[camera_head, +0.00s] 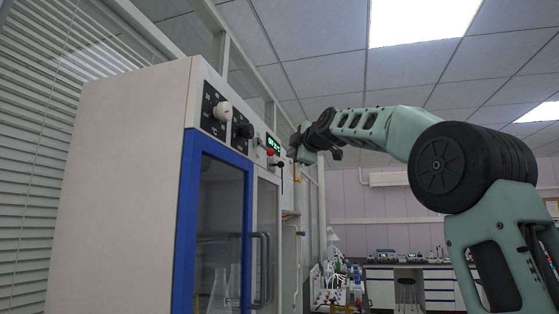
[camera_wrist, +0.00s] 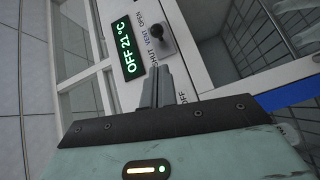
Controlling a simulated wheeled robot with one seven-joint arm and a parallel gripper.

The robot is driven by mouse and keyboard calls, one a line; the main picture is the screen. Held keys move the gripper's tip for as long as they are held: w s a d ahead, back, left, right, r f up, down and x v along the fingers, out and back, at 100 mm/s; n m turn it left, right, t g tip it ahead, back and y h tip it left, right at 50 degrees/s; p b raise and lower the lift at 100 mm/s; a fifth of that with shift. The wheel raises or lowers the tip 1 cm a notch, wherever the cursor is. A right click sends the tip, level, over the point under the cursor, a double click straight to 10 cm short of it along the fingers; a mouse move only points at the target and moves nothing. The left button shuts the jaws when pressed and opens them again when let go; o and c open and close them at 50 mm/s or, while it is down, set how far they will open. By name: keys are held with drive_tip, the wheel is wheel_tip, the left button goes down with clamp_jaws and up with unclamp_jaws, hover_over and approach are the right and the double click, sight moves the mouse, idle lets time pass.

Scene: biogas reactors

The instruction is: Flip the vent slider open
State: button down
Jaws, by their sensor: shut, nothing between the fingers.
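The vent slider is a small black knob (camera_wrist: 156,31) on a grey plate beside printed words reading SHUT, VENT and OPEN. In the wrist view it stands just beyond my fingertips, and the knob shows nearer the OPEN end of the lettering than the SHUT end. My gripper (camera_wrist: 157,72) is shut and empty, with its fingers pointing at the SHUT end of the plate. A gap shows between fingertips and knob; contact with the panel cannot be told. In the head view my gripper (camera_head: 293,154) is in front of the cabinet's control panel, near a black knob (camera_head: 280,165).
A lit display (camera_wrist: 130,52) reading OFF 21°C is beside the slider. The pale cabinet (camera_head: 125,190) has a blue-framed glass door (camera_head: 215,230) and two dials above it. Wire racks (camera_wrist: 265,30) show through glass. Lab benches (camera_head: 400,285) stand far behind.

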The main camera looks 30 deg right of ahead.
drive_tip(key=p, duration=0.7)
approach(272, 164)
drive_tip(key=w, duration=0.3)
drive_tip(key=shift+w+d+f+p, duration=0.1)
drive_tip(key=shift+w+d+p, duration=0.1)
drive_tip(key=shift+w, duration=0.35)
drive_tip(key=shift+w+d+f+p, duration=0.15)
drive_tip(key=shift+w+d, duration=0.1)
drive_tip(key=shift+w, duration=0.25)
drive_tip(key=shift+r, duration=0.1)
